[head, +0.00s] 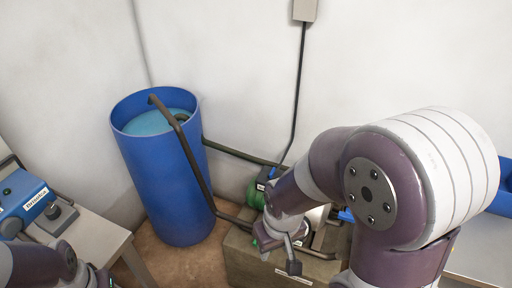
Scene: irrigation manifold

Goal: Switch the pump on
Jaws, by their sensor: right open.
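The pump (257,194) is a green unit on a low block beside the blue barrel. It is partly hidden behind my right arm. A small blue part (272,174) sits at its top, where a black cable from the wall comes down. I cannot make out a switch or its position. My right gripper (277,254) is open and empty, pointing down over the front of the block, in front of the pump. My left arm enters at the bottom left corner, and its gripper is cut off by the picture edge.
The blue barrel (165,190) holds water, with a dark pipe bent over its rim. The block (250,265) carries a label. A grey table (100,228) at the left bears a blue labelled box (22,200). A grey box (305,10) is on the wall.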

